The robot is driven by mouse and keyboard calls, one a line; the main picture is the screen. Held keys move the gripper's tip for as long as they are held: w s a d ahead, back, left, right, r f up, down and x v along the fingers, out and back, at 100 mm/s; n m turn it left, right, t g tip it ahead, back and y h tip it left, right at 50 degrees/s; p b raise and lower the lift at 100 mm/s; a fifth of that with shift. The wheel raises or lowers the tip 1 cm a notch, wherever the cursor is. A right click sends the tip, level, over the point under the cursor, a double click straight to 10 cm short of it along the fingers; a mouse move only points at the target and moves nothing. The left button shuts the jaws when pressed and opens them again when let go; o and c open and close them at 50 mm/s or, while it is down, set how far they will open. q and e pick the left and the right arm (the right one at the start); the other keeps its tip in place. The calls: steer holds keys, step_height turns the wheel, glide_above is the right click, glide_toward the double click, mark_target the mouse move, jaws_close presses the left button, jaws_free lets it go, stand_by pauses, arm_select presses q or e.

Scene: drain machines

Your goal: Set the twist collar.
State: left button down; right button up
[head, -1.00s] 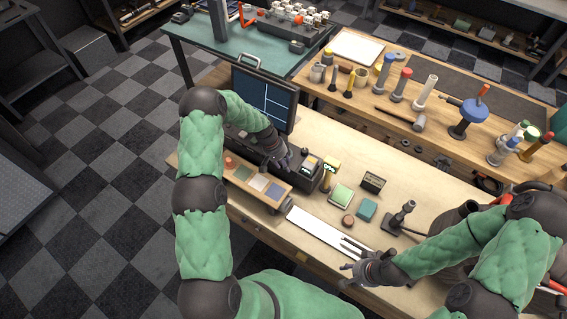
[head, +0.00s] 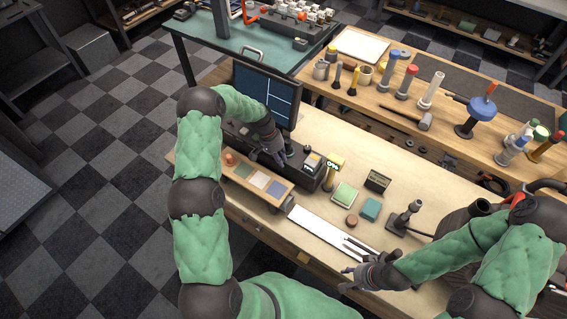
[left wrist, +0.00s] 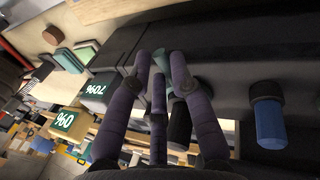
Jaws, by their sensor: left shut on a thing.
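My left gripper (head: 279,157) is at the dark machine (head: 308,183) beside the monitor, its hand over the machine's top. In the left wrist view its purple fingers (left wrist: 163,62) close around a small teal-green piece (left wrist: 160,58), mostly hidden between the fingertips. I cannot tell for certain whether that piece is the twist collar. A blue knob with a black collar (left wrist: 269,122) stands on the dark surface to the right, apart from the fingers. A black cylinder (left wrist: 180,126) shows behind the fingers. My right gripper (head: 352,280) is over the bench's front edge; its finger opening is unclear.
A monitor (head: 264,95) stands behind the left hand. A strip of coloured pads (head: 256,181) lies in front.

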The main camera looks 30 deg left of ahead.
arm_select(q)
steer(key=shift+w+a+m+g+b, duration=0.2)
steer(key=shift+a+m+b, duration=0.3)
steer(key=shift+m, duration=0.35)
steer(key=shift+w+a+m+g+b, duration=0.1)
steer(key=shift+a+m+g+b, duration=0.35)
steer(key=shift+m, duration=0.35)
steer(key=shift+w+a+m+g+b, duration=0.15)
steer(key=shift+a+m+b, duration=0.35)
steer(key=shift+m, duration=0.35)
steer(key=c, duration=1.1)
jaws_free()
steer(key=shift+s, duration=0.1)
